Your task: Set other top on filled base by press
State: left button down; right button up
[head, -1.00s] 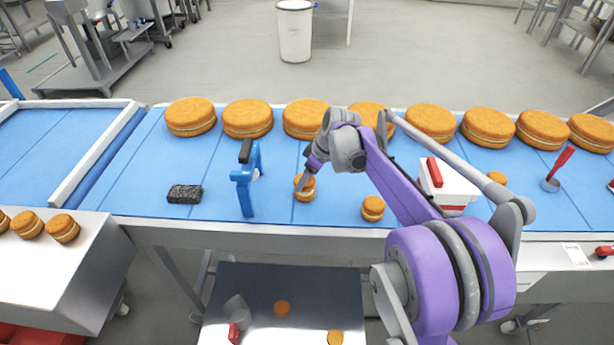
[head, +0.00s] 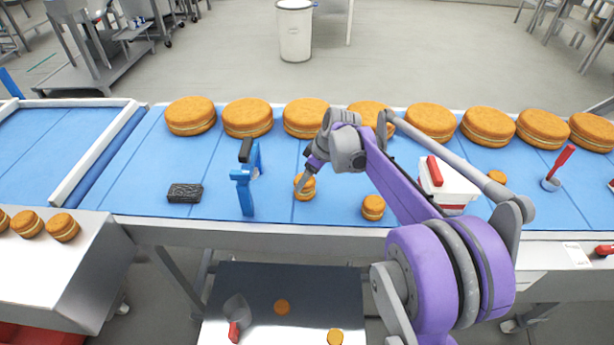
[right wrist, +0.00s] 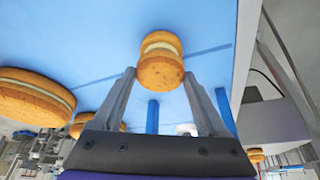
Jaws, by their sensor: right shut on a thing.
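A small round (head: 306,190) with a pale filling between two orange-brown discs stands on the blue belt, right of the blue press (head: 244,190). My right gripper (head: 303,185) is at this round. In the right wrist view the fingertips (right wrist: 160,74) are shut on the sides of its nearer disc, the top (right wrist: 160,76). The pale filling and the other disc, the base (right wrist: 160,38), show directly beyond it. The top looks to be touching the filling. Another small round (head: 373,207) stands to the right on the belt. My left gripper is not in view.
Large filled rounds (head: 248,118) line the belt's far edge. A white box with a red handle (head: 452,190) and a red-handled tool (head: 558,170) stand right. A dark block (head: 184,193) lies left of the press.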

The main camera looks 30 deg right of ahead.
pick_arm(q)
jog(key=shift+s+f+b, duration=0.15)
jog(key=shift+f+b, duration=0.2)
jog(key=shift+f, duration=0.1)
pick_arm(e)
jog(key=shift+f, duration=0.65)
jog(key=o, duration=0.8)
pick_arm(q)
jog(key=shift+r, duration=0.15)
pick_arm(e)
jog(key=shift+r, duration=0.15)
jog(key=shift+r+p, duration=1.95)
jog(key=shift+r, duration=1.45)
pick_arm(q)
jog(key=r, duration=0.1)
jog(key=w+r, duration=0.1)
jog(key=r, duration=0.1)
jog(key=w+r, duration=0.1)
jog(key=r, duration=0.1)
